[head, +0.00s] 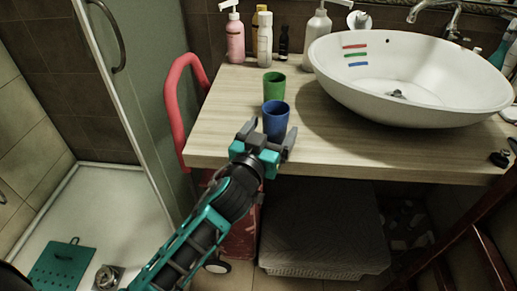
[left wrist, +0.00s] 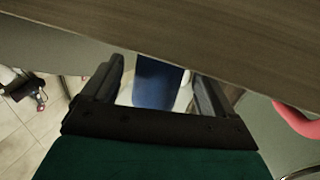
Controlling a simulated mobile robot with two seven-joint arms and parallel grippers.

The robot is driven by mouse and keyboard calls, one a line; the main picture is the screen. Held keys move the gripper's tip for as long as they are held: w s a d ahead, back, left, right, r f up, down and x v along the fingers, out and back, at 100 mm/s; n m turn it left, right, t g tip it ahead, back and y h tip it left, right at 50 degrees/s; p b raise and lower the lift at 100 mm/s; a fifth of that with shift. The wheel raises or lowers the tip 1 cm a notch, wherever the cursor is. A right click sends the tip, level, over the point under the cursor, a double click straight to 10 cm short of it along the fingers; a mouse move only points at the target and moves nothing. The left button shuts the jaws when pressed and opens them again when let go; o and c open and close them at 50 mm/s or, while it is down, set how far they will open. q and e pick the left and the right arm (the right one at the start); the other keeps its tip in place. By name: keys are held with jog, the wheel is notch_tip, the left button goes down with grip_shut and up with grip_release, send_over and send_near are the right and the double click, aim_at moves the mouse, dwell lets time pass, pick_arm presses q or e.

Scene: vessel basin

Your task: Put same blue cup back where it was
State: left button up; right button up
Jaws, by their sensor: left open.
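The blue cup (head: 276,117) stands upright near the front edge of the wooden counter (head: 225,125), just in front of the green cup (head: 274,86). My left gripper (head: 268,136) is at the counter's front edge, its open fingers on either side of the blue cup's lower part. In the left wrist view the blue cup (left wrist: 157,84) shows between the two open fingers (left wrist: 158,92), with a gap on each side. I cannot tell whether a finger touches it. My right gripper is not in view.
A white basin (head: 440,105) with red, green and blue stripes inside fills the counter's right. Several bottles, including a pink one (head: 235,40), stand at the back. A red curved handle (head: 172,105) rises left of the counter. The counter left of the cups is clear.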

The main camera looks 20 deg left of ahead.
pick_arm(q)
jog(key=s, duration=0.7)
jog(key=s+f+m+g+h, duration=0.1)
jog(key=s+f+g, duration=0.2)
jog(key=s+f, duration=0.3)
jog(key=s+f+m+g+h, duration=0.1)
jog(key=s+f+g, duration=0.3)
jog(key=f, duration=1)
jog(key=shift+s+a, duration=0.3)
jog(key=shift+s, duration=0.9)
jog(key=shift+r, duration=0.1)
jog(key=r+p, duration=0.2)
jog(key=p, duration=0.1)
jog(key=a+r+p, duration=0.1)
jog(key=shift+s+a+r+p, duration=0.1)
jog(key=shift+s+p, duration=0.25)
jog(key=shift+p, duration=0.05)
